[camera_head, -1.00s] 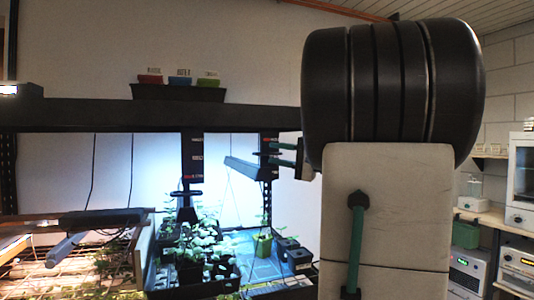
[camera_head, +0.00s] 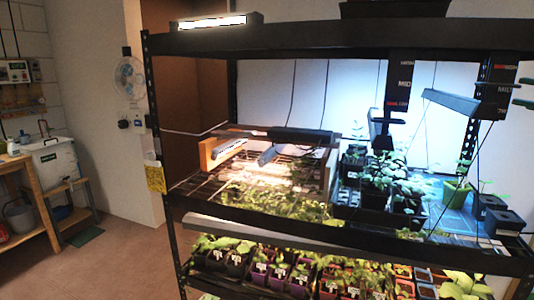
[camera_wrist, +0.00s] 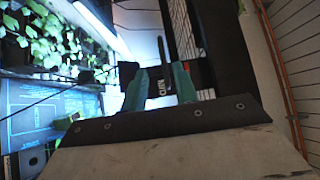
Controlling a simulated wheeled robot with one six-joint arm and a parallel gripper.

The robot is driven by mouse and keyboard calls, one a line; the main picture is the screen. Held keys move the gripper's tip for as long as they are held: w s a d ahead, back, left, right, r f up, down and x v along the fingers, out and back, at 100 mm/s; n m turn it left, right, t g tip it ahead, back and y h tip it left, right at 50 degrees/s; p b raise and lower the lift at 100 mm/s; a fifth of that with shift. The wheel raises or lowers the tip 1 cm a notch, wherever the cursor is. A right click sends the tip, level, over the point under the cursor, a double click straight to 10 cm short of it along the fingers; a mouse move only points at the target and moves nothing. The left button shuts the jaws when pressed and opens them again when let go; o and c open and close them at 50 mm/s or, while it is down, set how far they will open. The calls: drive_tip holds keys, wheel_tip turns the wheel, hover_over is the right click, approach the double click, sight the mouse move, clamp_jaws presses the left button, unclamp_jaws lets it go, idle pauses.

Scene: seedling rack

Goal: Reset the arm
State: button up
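My gripper (camera_wrist: 160,82) shows in the wrist view as two teal fingers with a gap between them. It is open, and nothing is seen held in the gap. A dark post with white lettering lies behind the fingers. In the head view only the green fingertips of my gripper (camera_head: 523,91) show at the right edge, in front of or beside a dark labelled post (camera_head: 495,90); I cannot tell the distance. The rest of my arm is outside the head view.
A black seedling rack (camera_head: 300,38) fills the middle and right, with seedlings on its shelves. A hanging lamp bar (camera_head: 450,100) and thin cords are near my gripper's side. A wooden bench (camera_head: 12,170) stands left. The floor (camera_head: 120,262) left of the rack is clear.

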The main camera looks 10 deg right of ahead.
drive_tip(key=s+a+f+n+g+y, duration=0.1)
drive_tip(key=s+a+f+n+g, duration=0.1)
drive_tip(key=a+f+g, duration=1.3)
drive_tip(key=s+a+f+n+h, duration=0.2)
drive_tip(key=s+a+f+n, duration=0.1)
drive_tip(key=a, duration=0.4)
drive_tip(key=s+a+f+n+g+h, duration=0.1)
drive_tip(key=s+a+f+n, duration=0.3)
drive_tip(key=a+f+n, duration=0.1)
drive_tip(key=s+a+f+n+g+h, duration=0.1)
drive_tip(key=s+a+f+n, duration=0.3)
drive_tip(key=a, duration=0.4)
drive_tip(key=shift+a+h, duration=0.3)
drive_tip(key=shift+h, duration=0.5)
drive_tip(key=shift+s+d+f, duration=0.1)
